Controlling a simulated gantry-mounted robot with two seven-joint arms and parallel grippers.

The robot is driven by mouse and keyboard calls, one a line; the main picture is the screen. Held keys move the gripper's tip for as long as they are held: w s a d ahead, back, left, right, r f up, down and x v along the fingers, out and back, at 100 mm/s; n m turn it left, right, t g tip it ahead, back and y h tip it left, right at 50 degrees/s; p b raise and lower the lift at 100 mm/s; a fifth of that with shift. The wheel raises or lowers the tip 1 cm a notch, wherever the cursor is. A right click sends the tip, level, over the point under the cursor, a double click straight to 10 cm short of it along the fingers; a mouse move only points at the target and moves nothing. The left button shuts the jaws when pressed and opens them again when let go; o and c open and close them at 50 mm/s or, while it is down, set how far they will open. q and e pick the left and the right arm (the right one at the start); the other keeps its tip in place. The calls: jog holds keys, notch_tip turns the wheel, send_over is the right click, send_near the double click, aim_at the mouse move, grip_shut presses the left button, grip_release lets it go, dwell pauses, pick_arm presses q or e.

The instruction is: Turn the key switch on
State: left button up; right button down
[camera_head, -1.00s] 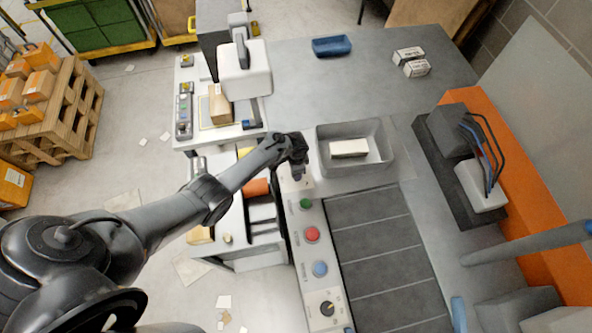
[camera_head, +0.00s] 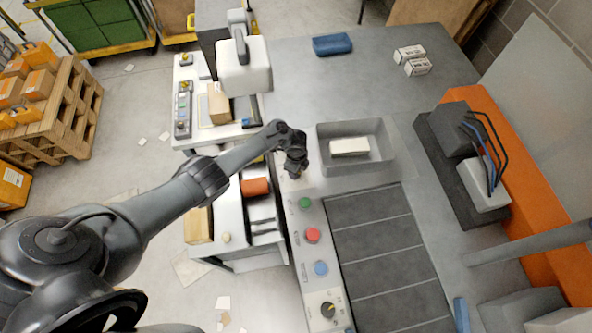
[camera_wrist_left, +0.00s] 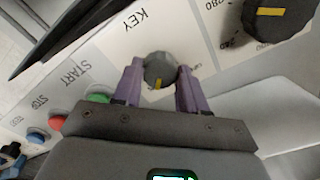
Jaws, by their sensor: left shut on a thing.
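The key switch is a dark round knob (camera_wrist_left: 158,68) with a yellow mark, on the pale control panel (camera_head: 309,262) beside an upside-down KEY label. The mark points toward the bottom edge of the wrist view. My left gripper (camera_wrist_left: 158,78) has its two purple fingers on either side of the knob, shut on it. In the head view my left gripper (camera_head: 295,170) is at the panel's far end and hides the key switch. My right gripper is not in view.
Green (camera_head: 305,203), red (camera_head: 312,235) and blue (camera_head: 320,268) buttons and a dark dial (camera_head: 327,309) line the panel. A grey tray (camera_head: 376,174) holding a pale block stands just right of my left gripper. A white machine head (camera_head: 244,67) stands beyond.

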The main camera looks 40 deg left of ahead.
pick_arm(q)
jog(key=shift+m, duration=0.4)
jog(key=o, duration=1.1)
jog(key=shift+c, duration=0.2)
jog(key=shift+r+p, duration=1.1)
jog(key=shift+r, duration=2.65)
